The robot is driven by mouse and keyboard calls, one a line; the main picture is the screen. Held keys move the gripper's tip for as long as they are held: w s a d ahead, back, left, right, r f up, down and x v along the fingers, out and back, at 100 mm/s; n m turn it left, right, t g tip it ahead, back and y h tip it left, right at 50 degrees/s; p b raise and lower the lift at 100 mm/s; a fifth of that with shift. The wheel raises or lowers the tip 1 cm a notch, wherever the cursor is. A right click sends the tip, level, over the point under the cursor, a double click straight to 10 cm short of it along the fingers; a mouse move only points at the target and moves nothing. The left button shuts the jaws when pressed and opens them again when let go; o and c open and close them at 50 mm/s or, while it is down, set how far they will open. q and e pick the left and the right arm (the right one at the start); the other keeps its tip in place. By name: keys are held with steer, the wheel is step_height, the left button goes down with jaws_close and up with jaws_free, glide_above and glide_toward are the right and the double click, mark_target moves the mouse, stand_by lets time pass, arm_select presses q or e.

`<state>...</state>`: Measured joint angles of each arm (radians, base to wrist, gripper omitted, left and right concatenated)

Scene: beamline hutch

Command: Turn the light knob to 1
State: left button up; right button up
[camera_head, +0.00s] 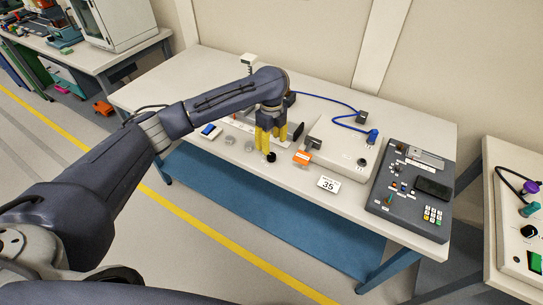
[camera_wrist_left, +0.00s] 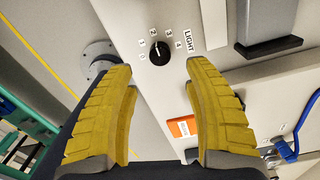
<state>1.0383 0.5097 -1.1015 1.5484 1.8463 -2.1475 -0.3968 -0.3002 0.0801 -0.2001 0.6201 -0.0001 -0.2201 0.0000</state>
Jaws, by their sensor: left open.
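The light knob (camera_wrist_left: 159,52) is a small black round knob on a pale panel, with the numerals 0 to 4 around it and a LIGHT label (camera_wrist_left: 189,40) beside it. Its white mark seems to point near the 2. In the head view the knob (camera_head: 271,157) shows just below my yellow fingertips. My left gripper (camera_head: 270,143) is open and empty, pointing down at the panel. In the left wrist view its fingers (camera_wrist_left: 160,68) stand on either side of the knob's line, with the knob slightly beyond their tips; contact is not visible. My right gripper is not in view.
An orange block (camera_head: 302,157) and a white card reading 35 (camera_head: 328,184) are right of the knob. A pale box with a blue cable (camera_head: 343,145) and a dark keypad panel (camera_head: 408,197) stand further right. Grey round discs (camera_head: 231,141) lie left of it.

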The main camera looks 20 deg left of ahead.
mark_target(271, 155)
arm_select(q)
step_height(271, 155, down, 7)
steer(key=shift+f, duration=0.15)
steer(key=shift+o, duration=0.2)
stand_by(0.3)
jaws_close()
